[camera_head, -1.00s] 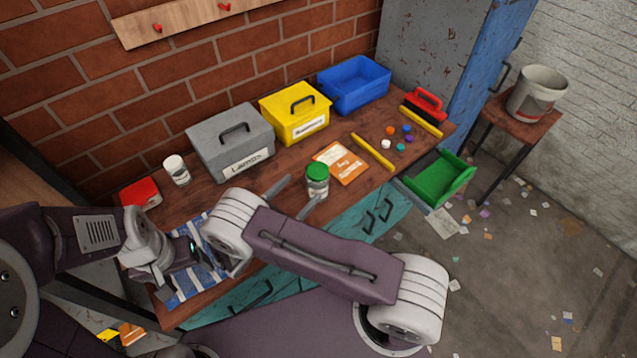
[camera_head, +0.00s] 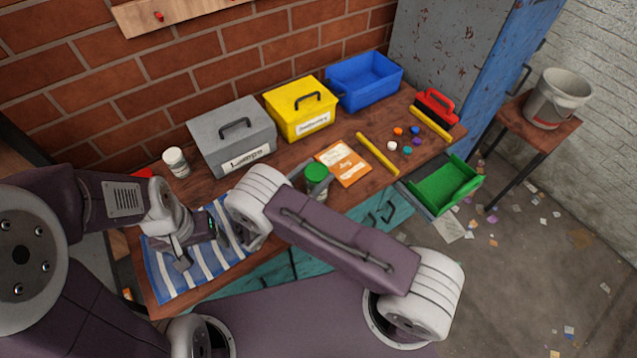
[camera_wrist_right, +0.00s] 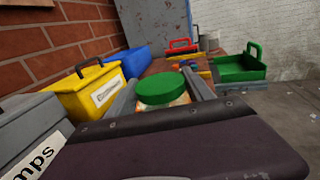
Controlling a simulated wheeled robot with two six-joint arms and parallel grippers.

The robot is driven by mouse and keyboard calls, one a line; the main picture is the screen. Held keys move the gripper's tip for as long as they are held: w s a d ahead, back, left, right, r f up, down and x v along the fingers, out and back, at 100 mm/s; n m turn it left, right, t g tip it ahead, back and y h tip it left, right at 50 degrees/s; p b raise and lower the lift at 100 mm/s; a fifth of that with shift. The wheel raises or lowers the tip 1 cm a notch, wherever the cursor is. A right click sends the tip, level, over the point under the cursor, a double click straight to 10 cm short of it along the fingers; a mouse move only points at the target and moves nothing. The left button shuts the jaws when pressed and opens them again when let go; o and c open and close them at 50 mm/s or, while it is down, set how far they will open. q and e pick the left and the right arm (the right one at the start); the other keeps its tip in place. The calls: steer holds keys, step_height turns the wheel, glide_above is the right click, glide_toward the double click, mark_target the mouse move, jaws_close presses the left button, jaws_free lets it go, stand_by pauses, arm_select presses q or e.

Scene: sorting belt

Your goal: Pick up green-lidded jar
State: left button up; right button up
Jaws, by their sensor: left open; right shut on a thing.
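The green-lidded jar (camera_head: 316,173) is near the front of the wooden workbench, left of an orange-and-white card. In the right wrist view its green lid (camera_wrist_right: 162,87) shows between the two fingers. My right gripper (camera_head: 312,182) is shut on the jar, with a grey finger on each side of it. The jar looks upright; I cannot tell whether its base touches the bench. My left gripper (camera_head: 190,250) is open and empty over the blue-and-white striped cloth (camera_head: 205,271), partly hidden by its own wrist.
Behind are a grey lidded box (camera_head: 231,136), a yellow box (camera_head: 300,107) and a blue bin (camera_head: 364,80). The card (camera_head: 343,164), a yellow bar (camera_head: 377,154) and several coloured caps lie right of the jar. A white cup (camera_head: 176,162) stands at the left; a green tray (camera_head: 446,187) is at the right.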

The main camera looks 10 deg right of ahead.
steer(key=shift+s+a, duration=0.1)
steer(key=shift+a, duration=0.05)
steer(key=c, duration=1)
steer(key=shift+w+d+f, duration=0.1)
steer(key=shift+w+d, duration=0.1)
steer(key=shift+d, duration=0.2)
jaws_close()
steer(key=shift+a, duration=0.15)
steer(key=shift+r, duration=0.45)
steer(key=r, duration=0.2)
steer(key=s+r, duration=0.1)
steer(key=r, duration=0.1)
steer(key=shift+d, duration=0.2)
steer(key=s+d+r, duration=0.3)
steer(key=s+r, duration=0.3)
steer(key=s, duration=0.4)
steer(key=shift+d+p, duration=0.25)
steer(key=shift+p, duration=0.05)
